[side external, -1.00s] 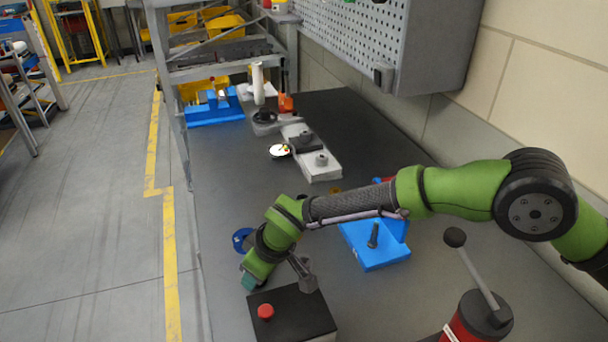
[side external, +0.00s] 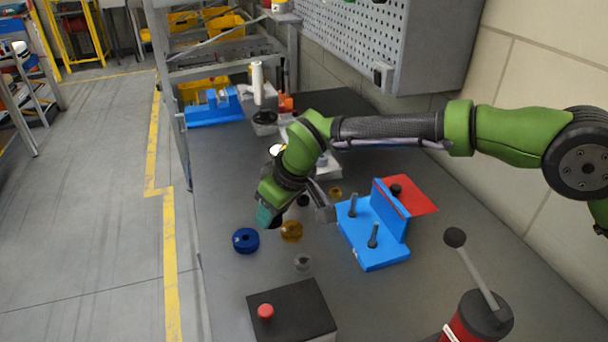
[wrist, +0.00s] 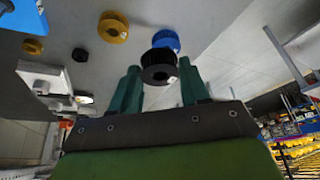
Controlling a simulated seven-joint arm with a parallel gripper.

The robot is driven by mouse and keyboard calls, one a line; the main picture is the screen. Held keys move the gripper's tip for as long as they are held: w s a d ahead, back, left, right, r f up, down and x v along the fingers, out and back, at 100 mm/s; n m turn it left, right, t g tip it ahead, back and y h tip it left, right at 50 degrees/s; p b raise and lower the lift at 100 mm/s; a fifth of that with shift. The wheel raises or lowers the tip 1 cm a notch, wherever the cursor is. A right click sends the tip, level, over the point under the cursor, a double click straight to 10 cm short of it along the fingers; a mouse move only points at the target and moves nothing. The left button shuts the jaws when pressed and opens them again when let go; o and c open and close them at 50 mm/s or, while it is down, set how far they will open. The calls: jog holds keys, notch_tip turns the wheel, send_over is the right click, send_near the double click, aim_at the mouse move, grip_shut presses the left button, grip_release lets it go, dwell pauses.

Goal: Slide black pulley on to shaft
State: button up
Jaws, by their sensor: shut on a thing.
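My gripper (side external: 272,220) is shut on the black pulley (wrist: 158,75), which shows between the two teal fingers in the wrist view. In the side view the pulley (side external: 277,227) is a small dark shape at the fingertips, mostly hidden by the hand. The blue fixture (side external: 378,256) stands to the right of my gripper. It carries two dark upright shafts, a rear one (side external: 352,205) and a front one (side external: 373,236), both without a pulley. The held pulley is apart from both shafts.
A black box with a red button (side external: 265,311) stands in front. A red plate (side external: 418,197) lies behind the fixture. A lever stands at right.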

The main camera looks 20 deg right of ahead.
jog(key=w+d+r+m, duration=0.15)
jog(key=w+d, duration=0.35)
jog(key=d, duration=0.7)
jog(key=r+n, duration=0.1)
jog(key=n, duration=0.2)
send_over(355, 193)
jog(key=shift+s+d, duration=0.3)
jog(key=shift+s, duration=0.05)
jog(key=shift+f, duration=0.1)
jog(key=shift+f, duration=2)
jog(key=shift+f, duration=1.25)
jog(key=o, duration=1.1)
